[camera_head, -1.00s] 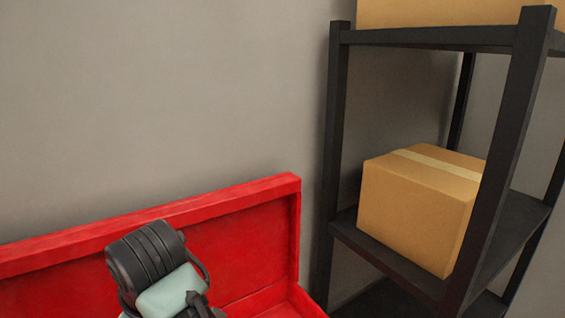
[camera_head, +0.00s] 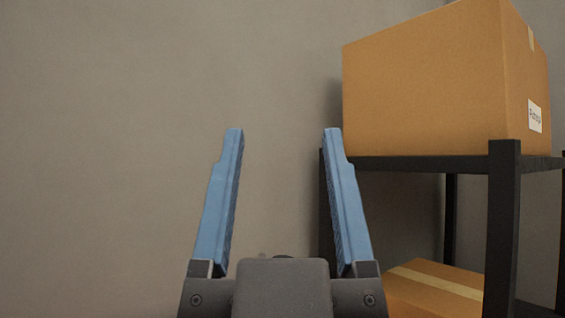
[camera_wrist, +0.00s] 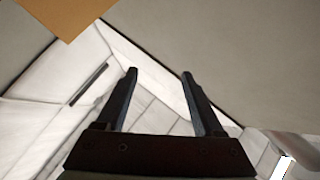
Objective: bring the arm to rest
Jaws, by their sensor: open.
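My gripper (camera_head: 284,135) stands upright in the lower middle of the head view, its two blue fingers spread wide apart with nothing between them. The plain grey wall shows behind and between the fingers. In the wrist view my gripper (camera_wrist: 158,75) is also open and empty, with dark fingers against a pale panelled background. Neither finger visibly holds anything.
A large cardboard box (camera_head: 425,90) sits on top of a black shelf rack (camera_head: 502,220) at the right. Another taped box (camera_head: 430,290) is on a lower level. A bare grey wall (camera_head: 110,140) fills the left.

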